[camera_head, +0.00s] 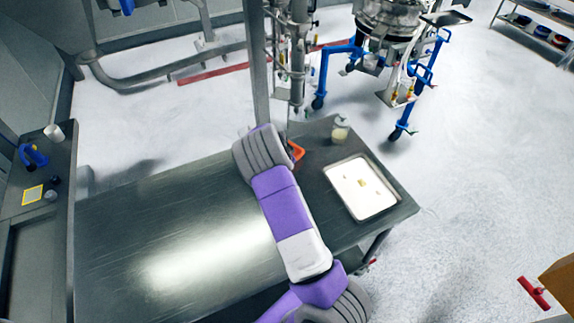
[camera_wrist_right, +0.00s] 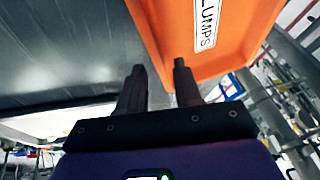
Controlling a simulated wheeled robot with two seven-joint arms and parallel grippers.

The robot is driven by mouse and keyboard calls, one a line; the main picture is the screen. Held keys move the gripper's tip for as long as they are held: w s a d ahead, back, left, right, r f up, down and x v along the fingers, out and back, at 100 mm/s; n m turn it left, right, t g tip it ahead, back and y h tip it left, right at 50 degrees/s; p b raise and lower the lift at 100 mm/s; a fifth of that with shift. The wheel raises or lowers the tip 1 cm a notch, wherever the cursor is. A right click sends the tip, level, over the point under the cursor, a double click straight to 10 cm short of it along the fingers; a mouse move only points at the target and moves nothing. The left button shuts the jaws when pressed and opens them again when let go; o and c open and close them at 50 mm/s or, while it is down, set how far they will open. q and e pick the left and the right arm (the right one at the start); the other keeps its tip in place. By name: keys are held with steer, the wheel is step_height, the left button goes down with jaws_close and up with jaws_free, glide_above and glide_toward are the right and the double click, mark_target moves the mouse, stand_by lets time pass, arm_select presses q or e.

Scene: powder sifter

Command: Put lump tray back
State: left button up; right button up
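The orange tray with a white LUMPS label (camera_wrist_right: 235,32) fills the upper right of the right wrist view. In the head view only a small orange part (camera_head: 297,151) shows beside my arm at the table's back edge; the rest is hidden. My right gripper (camera_wrist_right: 159,72) has its two fingers apart at the tray's near end. One fingertip overlaps the orange wall and the other is over grey; the tray's edge runs toward the gap between them. I cannot tell whether they touch it. In the head view my arm hides this gripper. My left gripper is not in view.
The metal table (camera_head: 170,235) is bare on its left. A white tray (camera_head: 362,188) with small items lies at its right, and a lidded jar (camera_head: 340,128) stands at the back. A post (camera_head: 257,70) rises behind. A side bench (camera_head: 50,175) stands left.

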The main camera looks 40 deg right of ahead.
steer(key=v, duration=0.7)
steer(key=shift+r, duration=0.2)
steer(key=shift+a+p, duration=0.1)
steer(key=shift+p, duration=0.2)
